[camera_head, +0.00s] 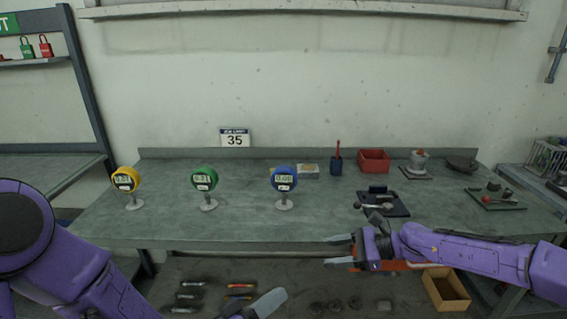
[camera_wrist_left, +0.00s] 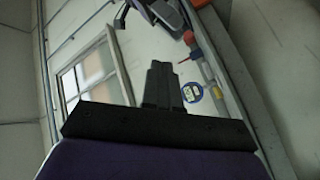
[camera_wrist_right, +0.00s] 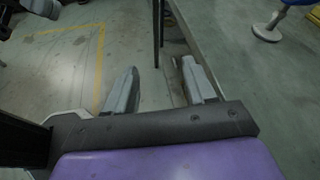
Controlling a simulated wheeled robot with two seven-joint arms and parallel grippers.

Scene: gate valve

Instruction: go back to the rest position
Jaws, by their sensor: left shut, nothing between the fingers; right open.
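My right gripper (camera_head: 340,251) is open and empty in front of the workbench's front edge, its fingers pointing left. In the right wrist view its two grey fingers (camera_wrist_right: 158,85) stand apart with only floor and bench edge beyond. My left gripper (camera_head: 268,304) is low at the bottom of the head view, in front of the bench, partly cut off by the frame. In the left wrist view its dark fingers (camera_wrist_left: 162,85) are together with nothing between them. Neither gripper touches anything.
The workbench (camera_head: 250,225) carries yellow (camera_head: 125,180), green (camera_head: 204,179) and blue (camera_head: 284,179) gauges on stands. Farther right are a red bin (camera_head: 373,161), a dark tray (camera_head: 395,210) and a green tray (camera_head: 510,203). A cardboard box (camera_head: 446,290) and several tools lie below.

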